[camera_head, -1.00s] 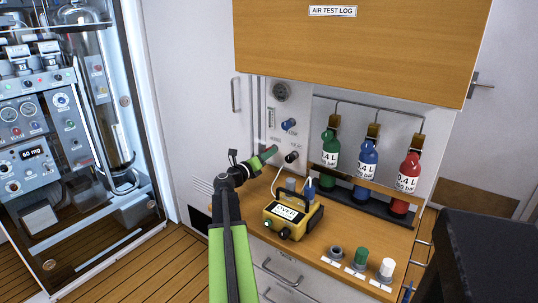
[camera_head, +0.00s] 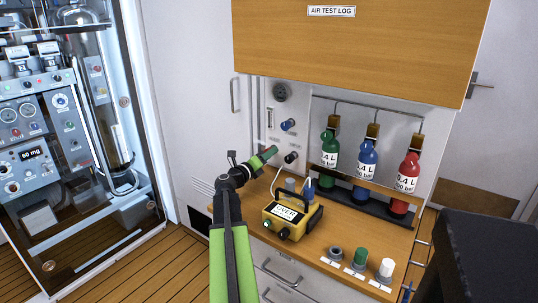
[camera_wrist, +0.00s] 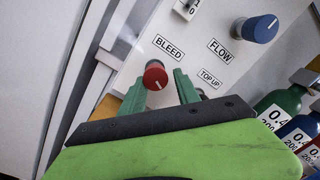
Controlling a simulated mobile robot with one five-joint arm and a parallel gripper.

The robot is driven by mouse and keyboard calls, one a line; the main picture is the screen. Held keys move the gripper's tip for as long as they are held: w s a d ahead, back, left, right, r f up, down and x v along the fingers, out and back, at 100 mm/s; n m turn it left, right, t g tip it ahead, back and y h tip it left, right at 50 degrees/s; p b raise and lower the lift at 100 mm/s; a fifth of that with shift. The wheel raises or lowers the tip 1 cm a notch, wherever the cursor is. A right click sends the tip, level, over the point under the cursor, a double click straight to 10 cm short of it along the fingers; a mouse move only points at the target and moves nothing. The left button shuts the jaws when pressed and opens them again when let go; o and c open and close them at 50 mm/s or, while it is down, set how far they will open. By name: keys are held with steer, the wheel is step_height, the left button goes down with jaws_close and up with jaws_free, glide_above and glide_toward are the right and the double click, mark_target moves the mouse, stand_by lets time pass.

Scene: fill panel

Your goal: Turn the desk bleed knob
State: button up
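The bleed knob (camera_wrist: 155,75) is a red round knob with a white mark, on the light panel below the BLEED label (camera_wrist: 168,47). My gripper (camera_wrist: 159,80) is open, with one green finger left of the knob and the other right of it. In the wrist view I cannot tell whether either finger touches it. In the head view my gripper (camera_head: 268,154) reaches up to the panel above the desk, and the red knob is hidden there.
A blue FLOW knob (camera_wrist: 260,28) is up and right of the bleed knob. A yellow box (camera_head: 291,218) stands on the wooden desk (camera_head: 335,213) below my gripper. Green (camera_head: 330,152), blue (camera_head: 367,165) and red (camera_head: 405,178) bottles stand to the right.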

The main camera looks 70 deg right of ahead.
steer(key=shift+o, duration=1.1)
steer(key=shift+w, duration=0.15)
steer(key=shift+w+a, duration=0.1)
steer(key=shift+a, duration=0.1)
steer(key=v, duration=1.7)
steer(key=shift+r+b, duration=0.1)
steer(key=shift+b, duration=0.3)
